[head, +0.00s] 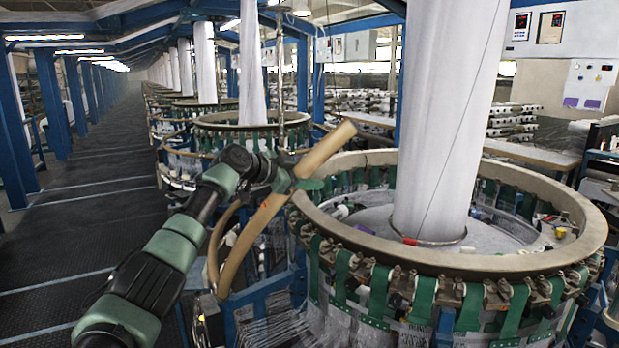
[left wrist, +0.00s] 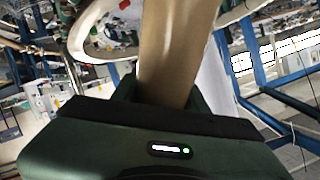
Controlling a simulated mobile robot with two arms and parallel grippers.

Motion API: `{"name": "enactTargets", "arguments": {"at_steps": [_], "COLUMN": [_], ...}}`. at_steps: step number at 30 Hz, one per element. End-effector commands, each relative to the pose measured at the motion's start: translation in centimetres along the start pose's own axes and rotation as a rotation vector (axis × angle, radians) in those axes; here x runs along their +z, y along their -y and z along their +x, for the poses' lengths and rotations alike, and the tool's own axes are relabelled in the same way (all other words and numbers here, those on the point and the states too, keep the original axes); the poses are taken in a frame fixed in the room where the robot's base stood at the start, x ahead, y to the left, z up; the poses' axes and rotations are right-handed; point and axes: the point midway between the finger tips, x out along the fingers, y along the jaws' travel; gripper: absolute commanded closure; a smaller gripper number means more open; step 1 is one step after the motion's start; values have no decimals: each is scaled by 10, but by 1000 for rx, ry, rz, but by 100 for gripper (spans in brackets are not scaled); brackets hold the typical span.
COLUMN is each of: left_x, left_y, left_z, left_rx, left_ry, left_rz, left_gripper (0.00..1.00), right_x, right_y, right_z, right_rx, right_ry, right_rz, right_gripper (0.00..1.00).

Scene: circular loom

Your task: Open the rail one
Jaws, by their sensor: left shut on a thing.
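A tan curved rail piece (head: 246,240) stands tilted at the left side of the near circular loom (head: 590,243). Its upper end (head: 330,146) sticks up past my left gripper (head: 288,180), and its lower end reaches down beside the loom frame. My left gripper is shut on this rail piece, partway along it. In the left wrist view the rail piece (left wrist: 177,50) rises from between the fingers, whose tips are mostly hidden by the gripper body. I cannot tell whether its lower end is joined to the loom. My right gripper is not in view.
A tall white fabric tube (head: 447,120) rises from the loom's middle. Green straps (head: 422,292) hang around its rim. A blue frame (head: 265,300) stands below the rail piece. More looms (head: 250,118) line up behind. The dark aisle floor (head: 80,235) on the left is clear.

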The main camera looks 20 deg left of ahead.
Motion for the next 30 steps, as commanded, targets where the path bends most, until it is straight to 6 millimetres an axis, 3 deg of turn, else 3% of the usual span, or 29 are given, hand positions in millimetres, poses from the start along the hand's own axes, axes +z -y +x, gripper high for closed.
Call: {"name": "enactTargets", "arguments": {"at_steps": [4, 5, 6, 7, 20, 30], "left_x": [4, 4, 4, 3, 2, 7], "left_y": [-2, -2, -2, -2, -1, -2], "left_z": [1, 1, 1, 1, -3, -54], "left_rx": [5, 5, 5, 4, 1, -2], "left_ry": [7, 7, 7, 6, 1, 4], "left_rz": [-2, -2, -2, -2, 0, 0], "left_gripper": [100, 51, 40, 35, 35, 35], "right_x": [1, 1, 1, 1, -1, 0], "right_y": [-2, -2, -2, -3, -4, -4], "right_z": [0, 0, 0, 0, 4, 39], "right_rx": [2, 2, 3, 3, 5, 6], "right_ry": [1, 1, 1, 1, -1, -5], "right_rz": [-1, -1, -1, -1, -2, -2], "right_gripper": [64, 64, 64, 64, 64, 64]}}
